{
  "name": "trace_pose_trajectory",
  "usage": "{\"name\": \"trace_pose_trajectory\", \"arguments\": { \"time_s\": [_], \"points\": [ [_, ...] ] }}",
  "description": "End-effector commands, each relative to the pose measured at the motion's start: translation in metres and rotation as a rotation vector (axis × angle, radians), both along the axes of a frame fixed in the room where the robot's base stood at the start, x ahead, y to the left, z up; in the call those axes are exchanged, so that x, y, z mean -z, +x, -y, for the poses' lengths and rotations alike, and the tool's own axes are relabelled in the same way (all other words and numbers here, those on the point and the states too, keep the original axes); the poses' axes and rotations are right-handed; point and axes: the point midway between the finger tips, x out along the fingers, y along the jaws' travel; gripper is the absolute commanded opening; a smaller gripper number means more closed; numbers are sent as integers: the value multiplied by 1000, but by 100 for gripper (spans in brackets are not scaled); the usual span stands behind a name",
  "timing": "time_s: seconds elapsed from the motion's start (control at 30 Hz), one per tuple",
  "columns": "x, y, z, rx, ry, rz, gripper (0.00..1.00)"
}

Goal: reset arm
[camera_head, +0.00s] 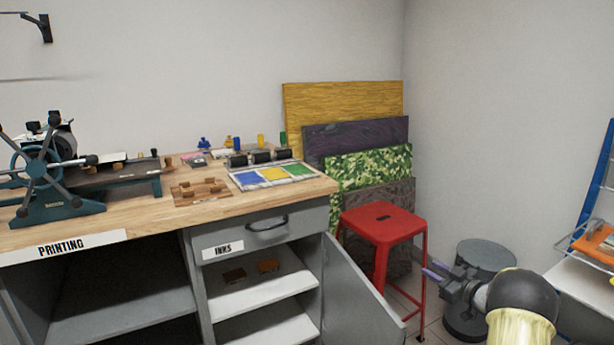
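My gripper (434,274) is at the lower right, in front of the red stool and to the left of a dark grey bin. It points left, toward the stool's legs. Its fingers are small and seen edge-on, with a pale purple tip, so whether they are open or shut cannot be told. No held object can be made out. My arm (522,300), with a black joint and a cream link, reaches in from the bottom right edge.
A grey cabinet door (358,300) stands open beneath the wooden workbench (130,222). A red stool (384,224) stands beside leaning panels (343,108). A dark grey bin (486,256) is behind my gripper. A white surface (580,283) with orange items is at right.

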Motion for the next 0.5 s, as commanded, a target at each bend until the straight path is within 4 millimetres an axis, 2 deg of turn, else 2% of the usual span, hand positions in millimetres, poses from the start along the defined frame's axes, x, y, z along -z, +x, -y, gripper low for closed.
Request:
{"name": "trace_pose_trajectory", "arguments": {
  "time_s": [0.03, 0.1, 0.27, 0.37, 0.5],
  "points": [
    [-14, 4, -10, 59, -11, -14, 29],
    [-27, 7, -18, 147, -24, -45, 29],
    [-44, -6, -41, 329, -44, -157, 29],
    [-48, -27, -58, 422, -53, -252, 29],
    [-45, -71, -86, 528, -63, -416, 29]
  ]
}}
